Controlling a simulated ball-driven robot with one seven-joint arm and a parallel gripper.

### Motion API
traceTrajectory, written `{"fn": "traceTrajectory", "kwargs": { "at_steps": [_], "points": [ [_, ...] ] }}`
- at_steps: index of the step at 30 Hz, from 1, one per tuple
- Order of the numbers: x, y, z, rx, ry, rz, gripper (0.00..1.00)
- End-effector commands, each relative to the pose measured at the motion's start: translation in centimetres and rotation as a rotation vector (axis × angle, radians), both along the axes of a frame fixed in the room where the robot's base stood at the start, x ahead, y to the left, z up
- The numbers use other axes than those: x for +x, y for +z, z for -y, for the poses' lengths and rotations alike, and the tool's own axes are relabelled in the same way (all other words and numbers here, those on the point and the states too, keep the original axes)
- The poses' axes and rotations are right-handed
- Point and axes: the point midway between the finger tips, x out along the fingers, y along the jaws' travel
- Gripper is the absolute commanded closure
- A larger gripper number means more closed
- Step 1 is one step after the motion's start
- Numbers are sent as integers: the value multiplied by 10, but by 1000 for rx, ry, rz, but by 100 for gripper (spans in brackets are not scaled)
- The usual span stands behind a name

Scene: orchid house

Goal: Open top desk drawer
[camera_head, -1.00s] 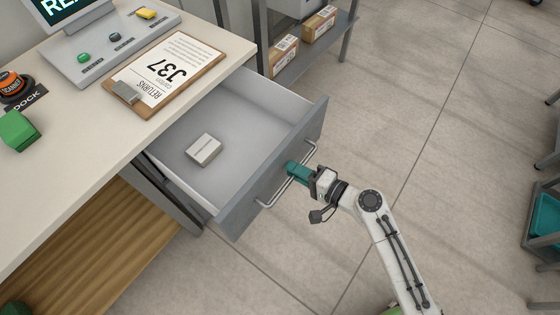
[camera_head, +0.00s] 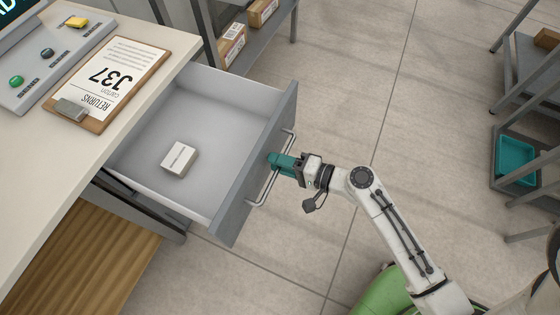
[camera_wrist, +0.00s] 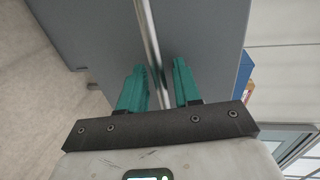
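The top desk drawer (camera_head: 225,100) is pulled well out from under the desk top in the head view. It is grey, with a long metal bar handle (camera_head: 258,197) on its front. My gripper (camera_head: 275,161), with teal fingers, is at the middle of this handle. In the wrist view, the handle bar (camera_wrist: 151,40) runs between the two fingers (camera_wrist: 160,88), which are close around it; the exact contact is hard to see. The grey drawer front (camera_wrist: 95,35) lies just beyond the fingers.
A small white box (camera_head: 179,158) lies inside the drawer. A clipboard (camera_head: 92,125) and a button console (camera_head: 28,98) are on the desk (camera_head: 40,175). A shelf with cartons (camera_head: 262,12) stands behind the drawer. A rack with a teal tray (camera_head: 516,160) stands at right. Floor between is clear.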

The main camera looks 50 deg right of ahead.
Motion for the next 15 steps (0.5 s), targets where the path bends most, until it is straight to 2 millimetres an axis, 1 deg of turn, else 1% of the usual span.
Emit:
{"fn": "traceTrajectory", "kwargs": {
  "at_steps": [5, 8, 11, 15],
  "points": [
    [0, 1, 0, 0, 0, 1, 67],
    [-4, 1, 2, 0, -1, 1, 67],
    [-15, 2, 5, -1, -2, -1, 67],
    [-40, 7, 13, 0, -3, -2, 67]
  ]
}}
